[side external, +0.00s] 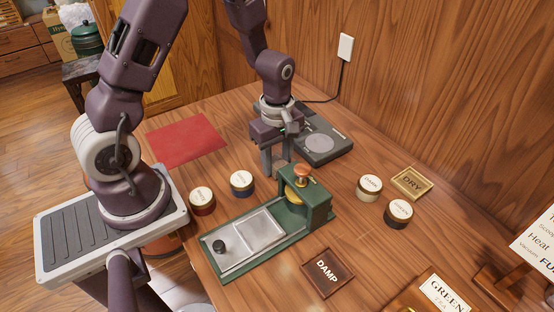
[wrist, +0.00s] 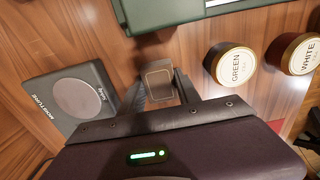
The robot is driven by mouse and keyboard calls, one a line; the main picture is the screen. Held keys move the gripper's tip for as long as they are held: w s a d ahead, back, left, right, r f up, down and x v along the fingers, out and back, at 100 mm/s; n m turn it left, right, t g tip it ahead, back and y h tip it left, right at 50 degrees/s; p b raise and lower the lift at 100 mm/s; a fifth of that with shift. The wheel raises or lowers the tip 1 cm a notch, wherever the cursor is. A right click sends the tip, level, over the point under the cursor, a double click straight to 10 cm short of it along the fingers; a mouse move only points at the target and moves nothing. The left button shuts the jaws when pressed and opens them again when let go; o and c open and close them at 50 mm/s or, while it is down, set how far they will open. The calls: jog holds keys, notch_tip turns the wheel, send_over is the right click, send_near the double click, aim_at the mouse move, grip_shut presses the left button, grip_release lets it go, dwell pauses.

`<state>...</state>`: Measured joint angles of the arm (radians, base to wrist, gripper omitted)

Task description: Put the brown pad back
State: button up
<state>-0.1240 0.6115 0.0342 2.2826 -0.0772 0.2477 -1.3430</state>
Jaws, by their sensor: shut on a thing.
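My gripper (side external: 275,170) points down over the table, between the green press and the moisture meter. In the wrist view the jaws (wrist: 165,90) are shut on a small, square brown pad (wrist: 158,72) with a lighter tan outline on its face. In the side view the pad is hard to make out between the fingers. A dark brown plate marked DAMP (side external: 328,272) lies at the front of the table. A yellowish plate marked DRY (side external: 412,183) lies at the right.
The green press (side external: 320,202) has a metal bed and orange knob. The moisture meter (side external: 335,147), also in the wrist view (wrist: 45,100), stands behind my gripper. Lidded jars stand left (side external: 202,203) and right (side external: 369,190). A red mat (side external: 186,140) lies flat at the back left.

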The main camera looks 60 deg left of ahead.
aim_at(277, 161)
jog(key=o, duration=1.3)
jog(key=shift+r, duration=0.45)
notch_tip(277, 161, up, 11)
jog(key=s+d+r+m+t, duration=0.1)
jog(key=s+r+m+t, duration=0.1)
jog(key=s+r+m, duration=0.2)
jog(key=s+d+r+m+t, duration=0.1)
jog(key=s+d+r+m, duration=0.1)
jog(key=s+r+m, duration=0.2)
jog(key=s+d+r+m+t, duration=0.1)
jog(key=s+r+m, duration=0.3)
jog(key=s+m, duration=0.4)
jog(key=shift+s+d+r+m+t, duration=0.1)
jog(key=shift+d+r+m+t, duration=0.05)
jog(key=shift+m+t, duration=0.3)
jog(key=shift+d+r+m+t, duration=0.15)
jog(key=shift+m+t, duration=0.2)
jog(key=shift+m, duration=0.2)
